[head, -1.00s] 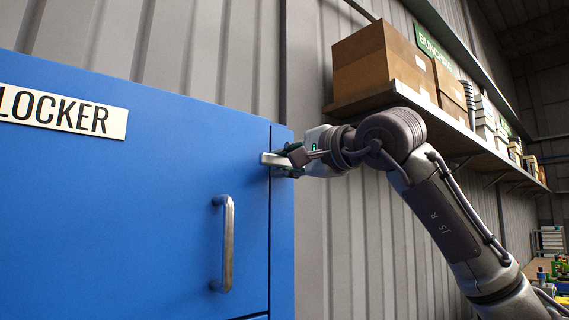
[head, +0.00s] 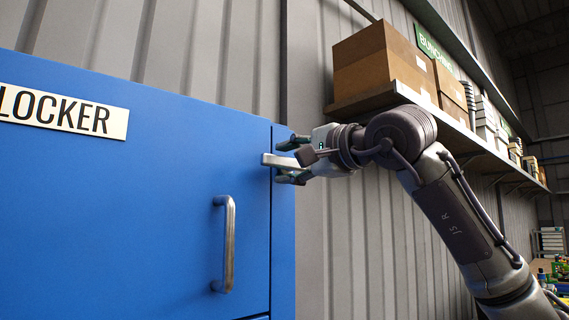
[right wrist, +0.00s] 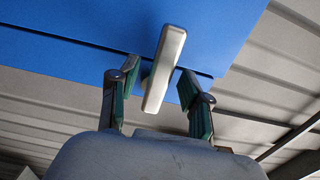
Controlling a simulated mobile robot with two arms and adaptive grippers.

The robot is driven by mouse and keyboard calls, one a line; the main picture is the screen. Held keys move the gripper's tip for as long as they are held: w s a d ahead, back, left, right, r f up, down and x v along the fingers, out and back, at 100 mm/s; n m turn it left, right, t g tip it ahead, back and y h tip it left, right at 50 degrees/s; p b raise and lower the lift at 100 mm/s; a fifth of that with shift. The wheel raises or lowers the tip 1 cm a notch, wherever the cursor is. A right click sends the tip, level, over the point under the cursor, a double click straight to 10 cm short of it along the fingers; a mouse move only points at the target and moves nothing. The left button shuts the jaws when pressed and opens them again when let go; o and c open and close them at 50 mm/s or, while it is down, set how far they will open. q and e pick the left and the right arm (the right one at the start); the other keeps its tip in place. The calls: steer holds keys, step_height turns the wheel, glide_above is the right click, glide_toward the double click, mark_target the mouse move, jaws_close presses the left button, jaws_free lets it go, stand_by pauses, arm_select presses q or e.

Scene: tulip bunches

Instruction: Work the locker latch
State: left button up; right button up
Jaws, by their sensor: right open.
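The blue locker (head: 120,190) fills the left of the head view, its door shut as far as I can see. The latch, a pale metal lever (head: 278,160), sits at the door's right edge. It also shows in the right wrist view (right wrist: 166,65), crossing the door seam at a slant. My right gripper (head: 284,164) is open, with one finger above the lever and one below in the head view. In the right wrist view my right gripper (right wrist: 159,77) has a finger on each side of the lever, with gaps visible. My left gripper is out of view.
A vertical bar handle (head: 228,244) stands out from the door below the latch. A shelf (head: 400,96) with cardboard boxes (head: 375,62) runs along the corrugated wall above my right arm.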

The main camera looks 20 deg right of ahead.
steer(key=v, duration=1)
steer(key=shift+s+d, duration=0.2)
steer(key=shift+s, duration=0.15)
